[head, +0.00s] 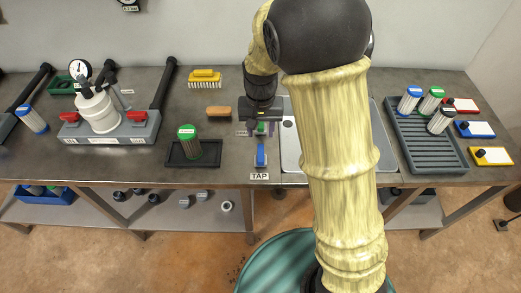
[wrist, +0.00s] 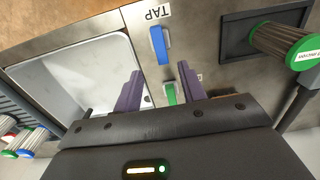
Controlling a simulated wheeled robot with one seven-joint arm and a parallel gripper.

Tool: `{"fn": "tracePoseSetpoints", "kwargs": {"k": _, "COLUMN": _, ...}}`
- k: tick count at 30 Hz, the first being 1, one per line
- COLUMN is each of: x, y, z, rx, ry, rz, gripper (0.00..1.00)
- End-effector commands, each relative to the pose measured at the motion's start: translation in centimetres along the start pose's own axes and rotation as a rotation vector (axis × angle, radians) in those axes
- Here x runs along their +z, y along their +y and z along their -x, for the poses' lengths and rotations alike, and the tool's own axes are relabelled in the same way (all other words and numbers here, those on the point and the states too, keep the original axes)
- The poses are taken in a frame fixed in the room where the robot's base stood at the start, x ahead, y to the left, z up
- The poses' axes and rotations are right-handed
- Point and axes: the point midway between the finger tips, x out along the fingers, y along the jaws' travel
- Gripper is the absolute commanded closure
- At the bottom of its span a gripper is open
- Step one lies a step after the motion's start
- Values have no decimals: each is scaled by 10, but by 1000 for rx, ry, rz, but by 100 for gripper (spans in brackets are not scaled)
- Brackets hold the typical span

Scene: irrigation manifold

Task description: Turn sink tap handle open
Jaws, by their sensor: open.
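The blue tap handle (head: 261,155) stands at the front of the bench, just behind the TAP label (head: 259,176). In the wrist view the blue handle (wrist: 159,45) is beyond my fingertips, apart from them. My gripper (head: 261,130) hangs over the bench behind the blue handle. In the wrist view its purple fingers (wrist: 160,78) are spread. A green piece (wrist: 170,94) shows between them, partly hidden by the gripper body; I cannot tell whether the fingers touch it. The sink basin (wrist: 75,75) lies beside the handle; in the head view my arm covers much of it.
A dark tray (head: 178,163) with a green-capped filter (head: 187,142) stands left of the handle. A brown brush (head: 219,112) and a yellow brush (head: 205,78) lie behind. A ribbed rack (head: 440,158) with capped filters is at right. The bench front edge is close to the handle.

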Motion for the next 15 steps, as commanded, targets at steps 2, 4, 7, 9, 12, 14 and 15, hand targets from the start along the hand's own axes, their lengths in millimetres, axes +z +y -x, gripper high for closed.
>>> {"fn": "tracePoseSetpoints", "kwargs": {"k": 2, "x": 1, "y": 1, "z": -16, "rx": 3, "ry": -4, "rz": -1, "gripper": 59}}
{"fn": "tracePoseSetpoints", "kwargs": {"k": 4, "x": 1, "y": 0, "z": -29, "rx": 1, "ry": -4, "rz": -2, "gripper": 59}}
{"fn": "tracePoseSetpoints", "kwargs": {"k": 7, "x": 1, "y": 1, "z": -46, "rx": 3, "ry": -4, "rz": 0, "gripper": 59}}
{"fn": "tracePoseSetpoints", "kwargs": {"k": 9, "x": 1, "y": 1, "z": -59, "rx": 2, "ry": -4, "rz": -2, "gripper": 59}}
{"fn": "tracePoseSetpoints", "kwargs": {"k": 12, "x": 1, "y": 1, "z": -76, "rx": 2, "ry": -4, "rz": -1, "gripper": 59}}
{"fn": "tracePoseSetpoints", "kwargs": {"k": 14, "x": 1, "y": 1, "z": -85, "rx": 2, "ry": -4, "rz": -1, "gripper": 59}}
{"fn": "tracePoseSetpoints", "kwargs": {"k": 15, "x": 1, "y": 0, "z": -90, "rx": 1, "ry": -3, "rz": -2, "gripper": 59}}
